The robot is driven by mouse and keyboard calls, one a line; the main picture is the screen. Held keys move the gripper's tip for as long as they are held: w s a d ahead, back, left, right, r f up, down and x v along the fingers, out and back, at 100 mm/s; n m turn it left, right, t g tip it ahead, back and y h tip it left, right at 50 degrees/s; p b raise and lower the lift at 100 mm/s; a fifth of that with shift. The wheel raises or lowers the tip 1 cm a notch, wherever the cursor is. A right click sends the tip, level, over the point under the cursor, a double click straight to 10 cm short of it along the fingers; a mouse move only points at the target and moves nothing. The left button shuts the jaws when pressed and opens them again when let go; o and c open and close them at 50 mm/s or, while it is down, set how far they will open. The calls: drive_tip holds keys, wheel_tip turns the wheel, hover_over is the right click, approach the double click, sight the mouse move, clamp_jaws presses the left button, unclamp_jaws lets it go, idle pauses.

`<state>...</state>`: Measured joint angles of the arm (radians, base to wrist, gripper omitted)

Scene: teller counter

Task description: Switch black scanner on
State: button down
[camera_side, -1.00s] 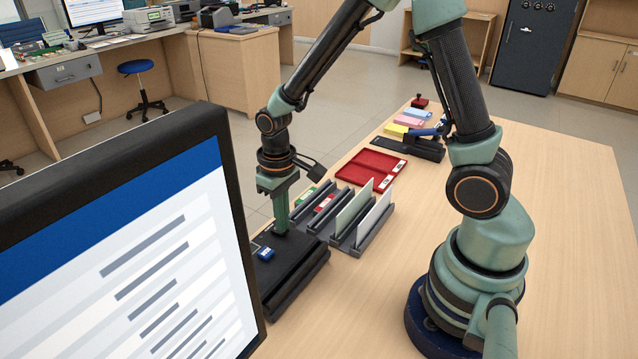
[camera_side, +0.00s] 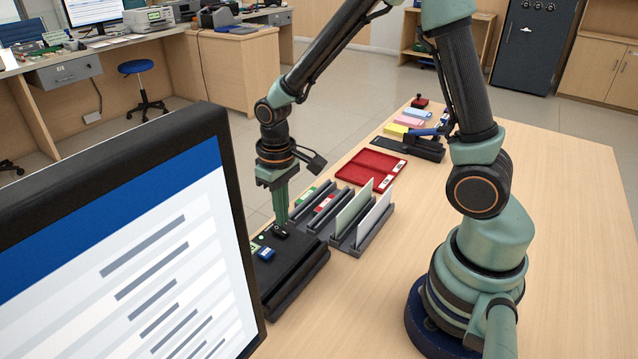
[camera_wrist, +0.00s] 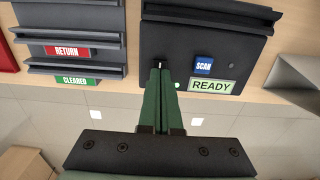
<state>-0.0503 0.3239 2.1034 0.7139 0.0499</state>
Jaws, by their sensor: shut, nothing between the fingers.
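The black scanner (camera_side: 295,275) lies on the counter behind the monitor, and its top also shows in the wrist view (camera_wrist: 210,35). It has a blue SCAN button (camera_wrist: 203,66), a pale green READY display (camera_wrist: 211,86) and a small lit green light (camera_wrist: 177,85). A small dark switch (camera_side: 280,232) stands on its top near the far edge. My gripper (camera_side: 281,222) points down, shut and empty, with its tips just above or at this switch. In the wrist view my fingertips (camera_wrist: 159,72) partly hide the switch, so contact cannot be told.
Dark sorting racks (camera_side: 348,225) with upright cards and RETURN and CLEARED labels stand right beside the scanner. A red tray (camera_side: 371,168) lies beyond them. The monitor (camera_side: 130,240) blocks the near left.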

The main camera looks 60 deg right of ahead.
drive_tip(key=shift+r, duration=2.35)
wheel_tip(320, 180, up, 13)
drive_tip(key=t, duration=0.6)
hover_over(284, 232)
drive_tip(key=s+d, duration=0.2)
drive_tip(key=s, duration=0.5)
drive_tip(key=shift+s+a, duration=0.1)
drive_tip(key=shift+s, duration=0.1)
